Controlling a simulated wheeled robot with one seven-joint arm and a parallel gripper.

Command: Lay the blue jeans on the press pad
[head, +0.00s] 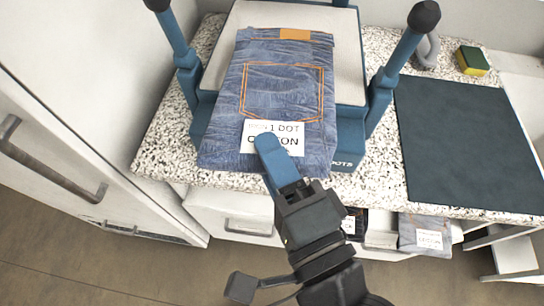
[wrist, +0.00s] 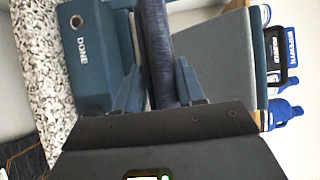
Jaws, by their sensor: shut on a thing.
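The folded blue jeans (head: 290,80), with an orange-stitched pocket and a white tag, extend over the pale press pad (head: 347,60) in the head view. Their near end overhangs the front of the blue press (head: 352,150). My gripper (head: 268,143) is shut on this near edge, beside the tag, and partly covers the tag's print. In the wrist view the jeans (wrist: 155,45) run edge-on between my two fingers (wrist: 158,90). Whether the jeans rest fully on the pad or are slightly above it I cannot tell.
Two blue press posts with black knobs (head: 425,16) flank the pad. A dark mat (head: 465,145) and a sponge (head: 472,60) lie on the speckled counter (head: 160,150) to the right. An open drawer below holds folded garments (head: 425,232). A white cabinet (head: 70,130) stands left.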

